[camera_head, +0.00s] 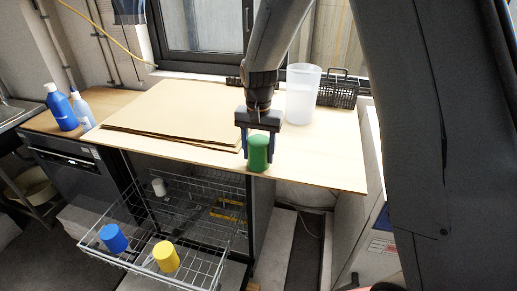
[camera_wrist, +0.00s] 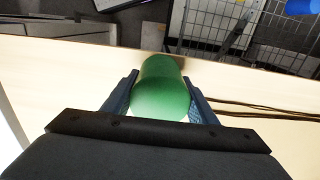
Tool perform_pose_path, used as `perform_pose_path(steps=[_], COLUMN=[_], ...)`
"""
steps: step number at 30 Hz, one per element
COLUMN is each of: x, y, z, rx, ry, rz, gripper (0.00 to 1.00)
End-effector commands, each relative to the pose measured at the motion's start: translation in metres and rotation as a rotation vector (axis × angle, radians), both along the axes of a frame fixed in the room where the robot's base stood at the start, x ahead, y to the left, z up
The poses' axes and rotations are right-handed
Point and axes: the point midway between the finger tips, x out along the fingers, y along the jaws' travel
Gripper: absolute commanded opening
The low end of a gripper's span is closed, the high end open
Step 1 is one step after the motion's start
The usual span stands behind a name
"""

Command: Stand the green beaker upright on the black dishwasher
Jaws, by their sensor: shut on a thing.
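The green beaker (camera_head: 258,155) is between the fingers of my gripper (camera_head: 258,143), at the front edge of the wooden top. It looks roughly upright in the head view; I cannot tell which end is open or whether it touches the wood. In the wrist view the beaker (camera_wrist: 162,88) fills the space between both fingertips (camera_wrist: 160,92). A dark-sided dishwasher (camera_head: 263,205) stands below the wooden top, with its wire rack (camera_head: 125,262) pulled out. Its own top is hidden under the wood.
A blue beaker (camera_head: 112,238) and a yellow beaker (camera_head: 166,256) sit in the rack, with a white one (camera_head: 159,187) behind. Brown sheets (camera_head: 175,112) cover the left of the wooden top (camera_head: 335,165). A translucent container (camera_head: 301,92) and black basket (camera_head: 338,90) stand behind my gripper.

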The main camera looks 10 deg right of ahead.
Motion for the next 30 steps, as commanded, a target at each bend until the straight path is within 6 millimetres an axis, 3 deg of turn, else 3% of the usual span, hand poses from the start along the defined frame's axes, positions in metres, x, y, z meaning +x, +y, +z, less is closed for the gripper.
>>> perform_pose_path(steps=[27, 28, 30], x=[-0.0002, -0.0001, -0.0002], y=[0.0, -0.0001, 0.0], z=[-0.0073, -0.007, -0.0069], rx=[0.0, 0.0, 0.0], ry=[0.001, 0.0, 0.0], rz=[0.0, 0.0, 0.0], gripper=[0.31, 0.58, 0.69])
